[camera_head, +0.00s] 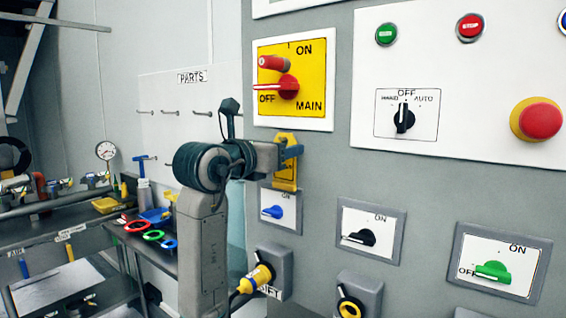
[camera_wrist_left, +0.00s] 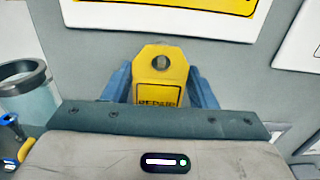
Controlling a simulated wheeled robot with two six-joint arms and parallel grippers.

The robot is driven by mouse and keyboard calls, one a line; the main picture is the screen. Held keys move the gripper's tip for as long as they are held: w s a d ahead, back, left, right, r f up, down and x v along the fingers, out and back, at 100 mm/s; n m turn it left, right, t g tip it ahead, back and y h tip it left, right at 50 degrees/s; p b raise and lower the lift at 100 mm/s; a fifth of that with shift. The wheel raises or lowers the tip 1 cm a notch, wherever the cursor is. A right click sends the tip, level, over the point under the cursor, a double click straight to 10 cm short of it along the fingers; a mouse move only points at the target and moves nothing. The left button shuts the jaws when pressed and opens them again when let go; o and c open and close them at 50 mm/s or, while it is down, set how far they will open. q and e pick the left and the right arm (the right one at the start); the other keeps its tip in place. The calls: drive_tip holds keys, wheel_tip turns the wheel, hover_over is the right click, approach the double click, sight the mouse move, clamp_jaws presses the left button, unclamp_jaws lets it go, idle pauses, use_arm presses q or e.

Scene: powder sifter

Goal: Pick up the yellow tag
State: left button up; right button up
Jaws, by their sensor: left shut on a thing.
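The yellow tag (camera_head: 284,178) is in front of the grey cabinet face, just below the yellow main switch plate. It has a hole near its top and a dark-bordered label with small lettering, seen in the left wrist view (camera_wrist_left: 159,72). My left gripper (camera_head: 289,150) is shut on the yellow tag, with a blue finger on each side of it in the left wrist view (camera_wrist_left: 160,88). The tag looks upright. Whether it still touches the cabinet or a hook cannot be told. My right gripper is in neither view.
The main switch (camera_head: 282,88) with a red knob and red lock is just above. A blue switch (camera_head: 272,211) and a yellow plug (camera_head: 257,278) are below. Bare hooks (camera_head: 172,112) line the parts board at left. A shelf with coloured rings (camera_head: 153,235) stands beneath it.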

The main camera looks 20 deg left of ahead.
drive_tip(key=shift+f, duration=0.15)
